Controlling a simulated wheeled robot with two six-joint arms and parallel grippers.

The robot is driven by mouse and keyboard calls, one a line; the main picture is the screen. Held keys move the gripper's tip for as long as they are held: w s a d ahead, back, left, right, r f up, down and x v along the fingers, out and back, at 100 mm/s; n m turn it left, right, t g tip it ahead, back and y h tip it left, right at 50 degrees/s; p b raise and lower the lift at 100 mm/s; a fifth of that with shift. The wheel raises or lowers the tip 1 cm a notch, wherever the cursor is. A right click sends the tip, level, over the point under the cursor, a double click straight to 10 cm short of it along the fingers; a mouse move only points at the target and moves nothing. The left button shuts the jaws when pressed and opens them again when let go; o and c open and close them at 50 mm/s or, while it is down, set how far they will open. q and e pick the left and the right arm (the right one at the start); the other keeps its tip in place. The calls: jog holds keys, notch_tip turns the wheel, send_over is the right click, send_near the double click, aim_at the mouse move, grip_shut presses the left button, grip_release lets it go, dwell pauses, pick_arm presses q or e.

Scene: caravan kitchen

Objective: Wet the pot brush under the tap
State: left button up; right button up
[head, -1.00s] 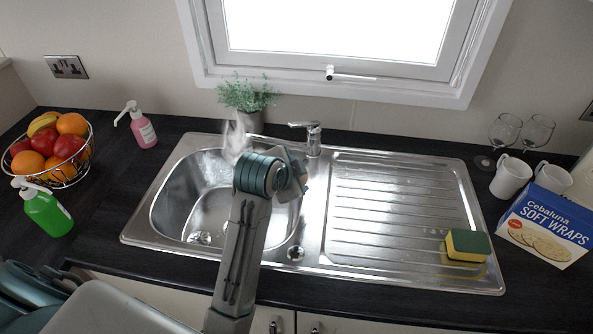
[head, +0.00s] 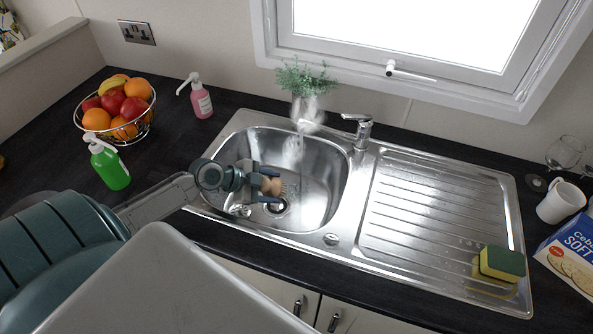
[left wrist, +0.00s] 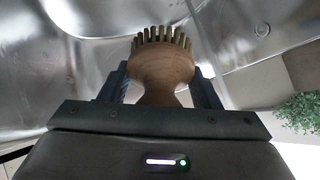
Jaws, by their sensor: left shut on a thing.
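The pot brush (left wrist: 161,72) has a round wooden body and stiff pale bristles, pointing away from my palm in the left wrist view. My left gripper (left wrist: 160,88) is shut on its wooden body, one finger on each side. In the head view the left gripper (head: 258,180) holds the brush (head: 271,186) over the sink basin (head: 325,165), above the drain side. The chrome tap (head: 362,130) stands behind the basin's right corner. A pale, faint streak near its outlet looks like running water, left of the tap; the brush is apart from it, nearer the front. My right gripper is out of view.
A plant (head: 305,80) stands behind the basin. Soap bottles (head: 201,98) (head: 109,167) and a fruit bowl (head: 118,110) stand left. The ribbed drainer (head: 430,205) holds only a sponge (head: 500,263) at its front right. A mug (head: 560,203) and wraps box (head: 572,255) stand right.

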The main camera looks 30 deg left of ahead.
aim_at(283, 191)
pick_arm(q)
jog(key=shift+s+a+r+n, duration=0.15)
jog(key=shift+a+n, duration=0.15)
jog(key=shift+a, duration=1)
jog(key=w+d+b, duration=0.2)
jog(key=w+d, duration=0.1)
jog(key=w, duration=0.8)
jog(key=shift+w+d, duration=0.2)
dwell(0.6)
jog(key=s+p, duration=0.1)
jog(key=s, duration=0.2)
jog(key=s+d+r+p, duration=0.1)
jog(key=s, duration=0.2)
jog(key=s+d+r+p, duration=0.1)
jog(key=s+p, duration=0.1)
jog(key=s, duration=0.1)
jog(key=shift+d, duration=0.1)
jog(key=shift+s+d+r, duration=0.1)
jog(key=shift+s, duration=0.35)
jog(key=shift+w, duration=0.1)
